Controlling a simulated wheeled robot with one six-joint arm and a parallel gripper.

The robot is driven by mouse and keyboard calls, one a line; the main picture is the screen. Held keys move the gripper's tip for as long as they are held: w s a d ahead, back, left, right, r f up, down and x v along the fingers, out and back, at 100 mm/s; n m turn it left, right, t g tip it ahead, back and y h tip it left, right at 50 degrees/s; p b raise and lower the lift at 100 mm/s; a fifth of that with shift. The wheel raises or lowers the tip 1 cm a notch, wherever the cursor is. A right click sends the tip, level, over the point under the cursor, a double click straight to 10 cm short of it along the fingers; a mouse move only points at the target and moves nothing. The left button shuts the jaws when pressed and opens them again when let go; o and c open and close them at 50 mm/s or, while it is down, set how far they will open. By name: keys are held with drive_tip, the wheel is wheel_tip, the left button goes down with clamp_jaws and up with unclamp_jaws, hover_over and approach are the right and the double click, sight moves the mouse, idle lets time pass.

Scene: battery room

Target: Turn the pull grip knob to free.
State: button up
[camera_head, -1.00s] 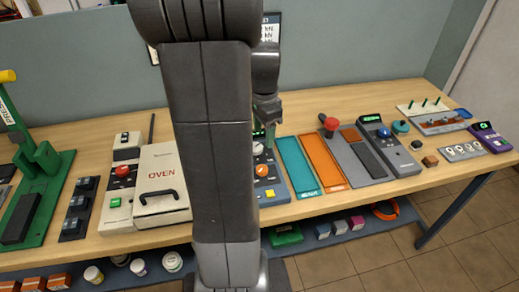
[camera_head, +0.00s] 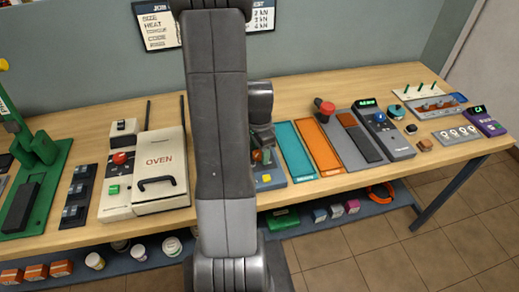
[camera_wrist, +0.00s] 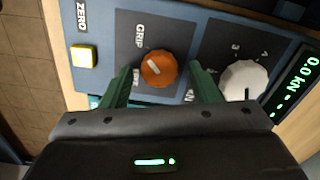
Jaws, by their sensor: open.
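The pull grip knob (camera_wrist: 158,68) is a round orange knob with a short white mark, on a dark panel lettered GRIP in the wrist view. The mark lies slanted across the upper left of its face. The lettering beside the knob is partly hidden, so I cannot tell which setting it points to. My gripper (camera_wrist: 159,70) is open, with one green finger on each side of the knob. Small gaps seem to show between fingers and knob. In the head view my arm hides most of the panel (camera_head: 274,183).
Beside the knob are a white dial (camera_wrist: 243,80), a yellow button (camera_wrist: 83,56) marked ZERO and a display (camera_wrist: 292,82) reading 0.0 kN. On the bench, the oven (camera_head: 160,165) stands left of the panel and a teal tray (camera_head: 290,150) right of it.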

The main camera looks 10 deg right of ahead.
drive_tip(key=shift+c, duration=0.4)
drive_tip(key=c, duration=0.9)
drive_tip(key=shift+n, duration=0.3)
drive_tip(key=n+b, duration=0.2)
drive_tip(key=n, duration=0.1)
drive_tip(key=shift+w+f+n, duration=0.1)
drive_tip(key=shift+n, duration=0.2)
drive_tip(key=n+b, duration=0.1)
drive_tip(key=n, duration=0.3)
drive_tip(key=shift+a+n, duration=0.1)
drive_tip(key=shift+n, duration=0.2)
drive_tip(key=n+b, duration=0.1)
drive_tip(key=n, duration=0.3)
drive_tip(key=shift+w+n, duration=0.1)
drive_tip(key=shift+n, duration=0.2)
drive_tip(key=shift+a+n+b, duration=0.15)
drive_tip(key=shift+n+b, duration=0.4)
drive_tip(key=shift+n, duration=1.65)
